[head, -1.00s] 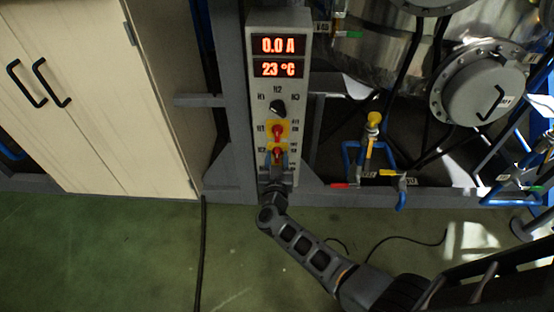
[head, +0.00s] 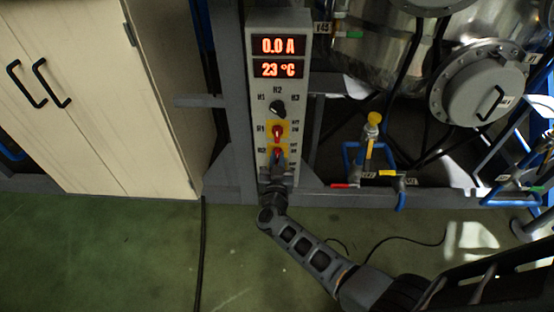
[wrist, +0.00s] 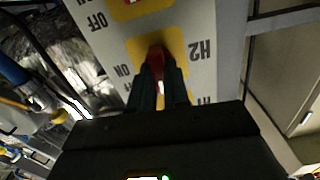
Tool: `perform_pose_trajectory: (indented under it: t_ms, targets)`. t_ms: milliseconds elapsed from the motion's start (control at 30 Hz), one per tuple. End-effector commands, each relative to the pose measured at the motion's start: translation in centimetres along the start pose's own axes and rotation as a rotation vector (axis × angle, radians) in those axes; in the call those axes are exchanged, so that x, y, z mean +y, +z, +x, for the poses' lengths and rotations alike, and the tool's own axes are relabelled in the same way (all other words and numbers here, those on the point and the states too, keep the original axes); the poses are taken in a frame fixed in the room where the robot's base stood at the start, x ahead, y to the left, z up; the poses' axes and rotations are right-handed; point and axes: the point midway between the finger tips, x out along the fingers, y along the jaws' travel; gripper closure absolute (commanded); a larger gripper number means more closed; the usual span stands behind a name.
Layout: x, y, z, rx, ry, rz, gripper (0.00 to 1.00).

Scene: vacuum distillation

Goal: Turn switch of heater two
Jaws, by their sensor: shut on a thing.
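The heater two switch is a red handle on a yellow plate, marked H2 on the grey control panel (head: 262,110). In the wrist view the red handle (wrist: 156,57) sits between my two dark fingertips, with ON and OFF printed beside it. In the head view its red top (head: 277,149) shows just above my gripper (head: 278,160), which hides the rest of it. My gripper (wrist: 158,80) is shut on this handle. I cannot tell the handle's exact angle.
A red H1 switch (head: 277,132) is close above, and a black selector knob (head: 278,107) is higher up. The displays (head: 278,57) read 0.0 A and 23 °C. Pipes with a yellow-topped valve (head: 374,118) are to the right, a cabinet (head: 90,100) to the left.

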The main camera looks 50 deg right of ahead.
Motion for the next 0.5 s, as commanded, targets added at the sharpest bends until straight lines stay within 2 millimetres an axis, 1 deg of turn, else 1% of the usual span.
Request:
perform_pose_trajectory:
  t_ms: [167,500]
  targets:
    - [0.06,0.03,-0.04,0.0,0.0,0.123,1.0]
    - [0.21,0.13,-0.03,0.0,-0.001,0.441,1.0]
